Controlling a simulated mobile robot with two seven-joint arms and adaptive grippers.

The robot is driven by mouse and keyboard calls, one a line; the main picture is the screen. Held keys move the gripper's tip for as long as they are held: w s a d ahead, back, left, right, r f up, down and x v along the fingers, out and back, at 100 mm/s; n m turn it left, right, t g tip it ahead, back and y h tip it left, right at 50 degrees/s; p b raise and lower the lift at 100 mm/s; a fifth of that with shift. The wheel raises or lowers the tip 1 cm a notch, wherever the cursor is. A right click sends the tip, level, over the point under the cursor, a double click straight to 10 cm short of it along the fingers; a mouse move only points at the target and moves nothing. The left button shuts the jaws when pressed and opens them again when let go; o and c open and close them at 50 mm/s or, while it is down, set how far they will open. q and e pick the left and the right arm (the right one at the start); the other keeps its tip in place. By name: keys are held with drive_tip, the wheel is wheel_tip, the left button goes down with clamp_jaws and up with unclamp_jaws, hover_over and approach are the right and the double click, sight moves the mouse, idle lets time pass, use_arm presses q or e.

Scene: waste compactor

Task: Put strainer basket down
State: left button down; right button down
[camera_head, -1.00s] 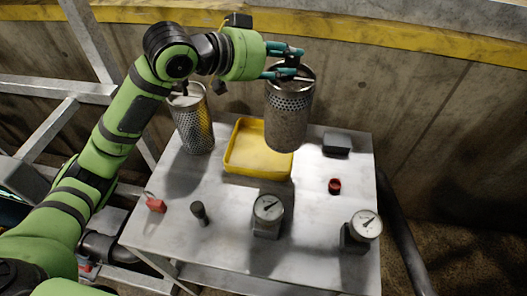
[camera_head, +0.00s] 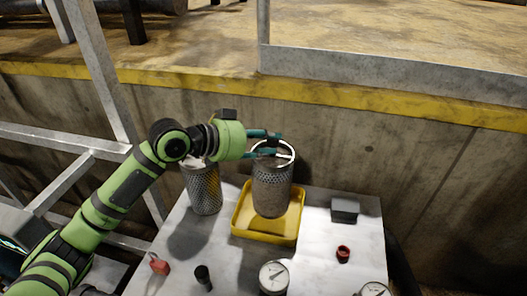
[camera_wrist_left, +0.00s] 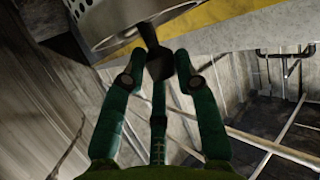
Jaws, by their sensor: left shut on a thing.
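A perforated metal strainer basket (camera_head: 271,190) hangs upright from my left gripper (camera_head: 278,146), which is shut on its top handle. Its lower end overlaps the yellow tray (camera_head: 265,237) in the head view; I cannot tell whether it touches the tray floor. In the left wrist view, the green fingers of my left gripper (camera_wrist_left: 157,72) close around a dark handle piece, with part of the basket (camera_wrist_left: 108,22) above. A second perforated basket (camera_head: 204,190) stands on the table left of the tray. My right gripper is not in view.
The metal table (camera_head: 215,243) also carries a dark box (camera_head: 345,210), a red ring (camera_head: 343,254), a gauge (camera_head: 274,276), a black knob (camera_head: 203,275) and a red padlock-like piece (camera_head: 159,264). A concrete wall (camera_head: 400,165) rises behind.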

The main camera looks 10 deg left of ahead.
sight(272, 175)
use_arm(q)
drive_tip(key=shift+w+a, duration=0.1)
drive_tip(key=shift+a, duration=0.15)
wheel_tip(272, 175, down, 3)
drive_tip(key=shift+f+p, duration=0.1)
drive_tip(key=shift+p, duration=0.55)
drive_tip(key=shift+f, duration=0.55)
drive_tip(key=c, duration=1.3)
unclamp_jaws()
drive_tip(key=shift+f, duration=0.2)
drive_tip(key=o, duration=0.4)
